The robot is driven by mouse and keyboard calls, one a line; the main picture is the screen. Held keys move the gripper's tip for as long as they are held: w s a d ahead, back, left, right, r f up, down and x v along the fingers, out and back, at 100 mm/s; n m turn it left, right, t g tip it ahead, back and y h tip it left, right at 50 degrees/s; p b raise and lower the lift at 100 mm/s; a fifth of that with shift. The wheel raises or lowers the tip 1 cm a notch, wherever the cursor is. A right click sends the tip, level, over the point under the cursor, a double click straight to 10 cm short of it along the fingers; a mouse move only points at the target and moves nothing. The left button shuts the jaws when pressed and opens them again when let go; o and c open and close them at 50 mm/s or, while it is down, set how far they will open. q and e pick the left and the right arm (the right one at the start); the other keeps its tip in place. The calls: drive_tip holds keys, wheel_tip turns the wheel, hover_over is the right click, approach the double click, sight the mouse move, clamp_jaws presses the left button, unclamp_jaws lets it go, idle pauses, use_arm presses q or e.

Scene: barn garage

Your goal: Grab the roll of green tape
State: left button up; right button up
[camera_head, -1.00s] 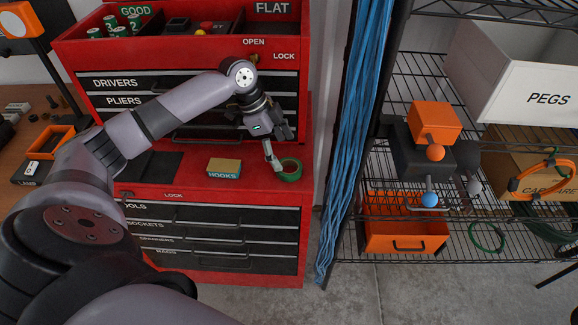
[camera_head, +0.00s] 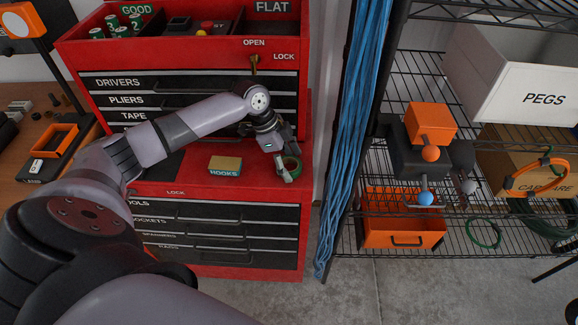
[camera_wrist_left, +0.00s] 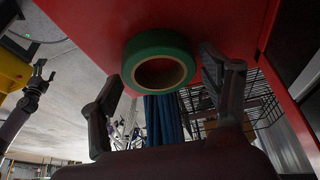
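The roll of green tape (camera_head: 293,168) stands at the right end of the red chest's ledge. My left gripper (camera_head: 285,172) is down at the roll, overlapping it in the head view. In the left wrist view the roll (camera_wrist_left: 160,45) shows its round opening, between and beyond the two spread fingers of the left gripper (camera_wrist_left: 165,92). A gap shows on the left finger's side; contact on the right side cannot be told. What looks like my right gripper (camera_wrist_left: 40,82) appears small at the left of the wrist view, its opening unclear.
A box marked HOOKS (camera_head: 225,165) sits on the ledge left of the roll. The red tool chest (camera_head: 180,188) has drawers above and below. Blue cords (camera_head: 345,130) hang to the right, beside a wire shelf (camera_head: 470,235) with bins.

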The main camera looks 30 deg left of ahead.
use_arm(q)
drive_tip(key=c, duration=0.9)
drive_tip(key=shift+o, duration=0.2)
drive_tip(key=shift+r, duration=0.15)
